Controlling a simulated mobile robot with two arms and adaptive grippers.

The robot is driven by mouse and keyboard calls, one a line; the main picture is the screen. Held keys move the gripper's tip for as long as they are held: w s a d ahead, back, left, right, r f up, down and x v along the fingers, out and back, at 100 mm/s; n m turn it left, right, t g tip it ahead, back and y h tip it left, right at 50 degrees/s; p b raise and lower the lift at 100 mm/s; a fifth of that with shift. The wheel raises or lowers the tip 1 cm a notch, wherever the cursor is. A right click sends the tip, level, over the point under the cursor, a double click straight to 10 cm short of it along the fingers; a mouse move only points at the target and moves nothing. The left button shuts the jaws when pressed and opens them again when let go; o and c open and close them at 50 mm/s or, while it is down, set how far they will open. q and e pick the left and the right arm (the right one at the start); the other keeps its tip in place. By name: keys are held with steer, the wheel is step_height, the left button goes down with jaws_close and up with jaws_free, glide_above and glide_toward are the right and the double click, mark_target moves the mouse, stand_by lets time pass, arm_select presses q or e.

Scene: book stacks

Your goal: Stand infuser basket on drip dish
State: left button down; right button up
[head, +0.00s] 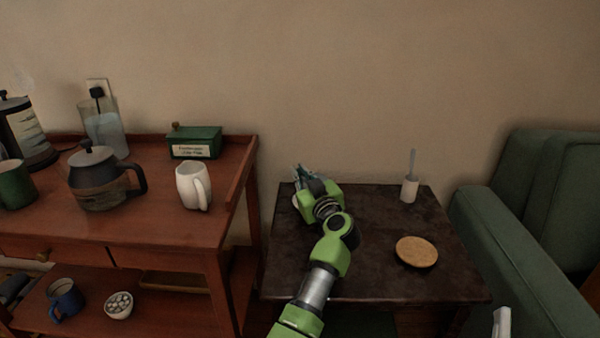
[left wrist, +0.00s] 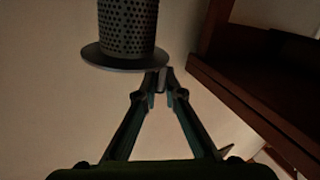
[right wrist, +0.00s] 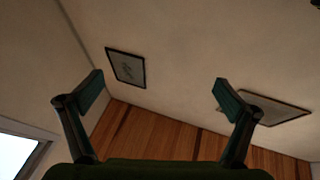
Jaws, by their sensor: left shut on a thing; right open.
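The infuser basket (left wrist: 127,28) is a dark perforated cylinder with a wide flat rim, at the top of the left wrist view. My left gripper (left wrist: 160,80) is shut on it at the edge of the rim. In the head view the left gripper (head: 308,178) is above the back left of the dark side table (head: 345,285), and the basket cannot be made out there. I cannot identify a drip dish in any view; my left arm covers part of the side table. My right gripper (right wrist: 160,95) is open and empty, facing a wall.
A round cork mat (head: 416,252) and a white holder with a grey stick (head: 410,188) are on the side table. The wooden cabinet (head: 215,240) on the left bears a teapot (head: 98,185), a white mug (head: 191,187) and a green box (head: 195,142). A green armchair (head: 515,240) stands right.

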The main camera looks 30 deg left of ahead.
arm_select(q)
steer(key=shift+f, duration=0.55)
steer(key=c, duration=2.1)
jaws_free()
steer(key=shift+f, duration=0.1)
steer(key=shift+c, duration=0.2)
arm_select(e)
steer(key=f, duration=0.1)
steer(key=f+g, duration=0.1)
steer(key=shift+w+d+f+h, duration=0.1)
steer(key=shift+w+f+h, duration=0.3)
